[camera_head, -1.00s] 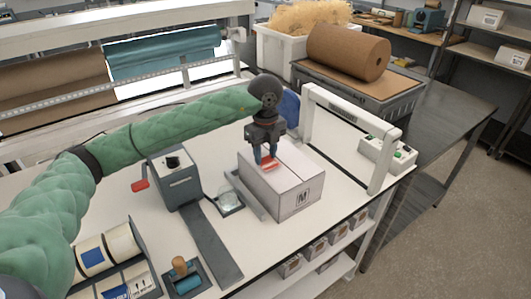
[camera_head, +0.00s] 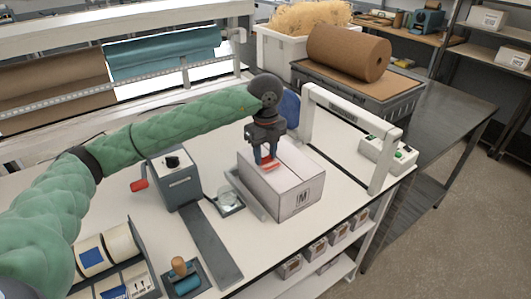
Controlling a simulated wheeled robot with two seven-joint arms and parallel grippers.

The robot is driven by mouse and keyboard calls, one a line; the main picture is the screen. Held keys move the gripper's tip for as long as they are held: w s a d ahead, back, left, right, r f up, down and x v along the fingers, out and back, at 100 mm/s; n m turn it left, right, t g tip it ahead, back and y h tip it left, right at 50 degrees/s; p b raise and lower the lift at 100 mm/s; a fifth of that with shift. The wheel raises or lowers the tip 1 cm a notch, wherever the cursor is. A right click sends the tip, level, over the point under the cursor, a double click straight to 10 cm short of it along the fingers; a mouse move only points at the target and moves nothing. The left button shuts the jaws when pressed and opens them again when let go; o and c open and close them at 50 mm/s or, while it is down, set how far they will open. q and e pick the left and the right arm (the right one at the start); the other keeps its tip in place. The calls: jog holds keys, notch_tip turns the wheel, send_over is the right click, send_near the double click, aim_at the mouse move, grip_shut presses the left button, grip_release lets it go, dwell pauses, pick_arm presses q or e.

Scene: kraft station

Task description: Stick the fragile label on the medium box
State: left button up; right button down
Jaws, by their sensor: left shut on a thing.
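The medium box (camera_head: 297,196), white with an "M" printed on its front, sits on the white bench. My left gripper (camera_head: 266,163) points down over the box's top, toward its left part. It is shut on a small red-orange label (camera_head: 268,167), the fragile label by its colour. The label is at or just above the box top; I cannot tell whether it touches. The fingers hide part of it. My right gripper is not in view.
A grey dispenser with a red handle (camera_head: 139,185) stands left of the box. Label rolls (camera_head: 105,252) and a roller (camera_head: 183,273) are at the front left. A white frame (camera_head: 385,165) and a button box (camera_head: 388,153) stand to the right.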

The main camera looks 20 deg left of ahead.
pick_arm(q)
jog(key=shift+f+b, duration=0.3)
jog(key=shift+f, duration=0.1)
dwell(0.4)
jog(key=o, duration=1)
jog(key=shift+r, duration=0.1)
jog(key=shift+r+p, duration=0.6)
jog(key=shift+r, duration=1.55)
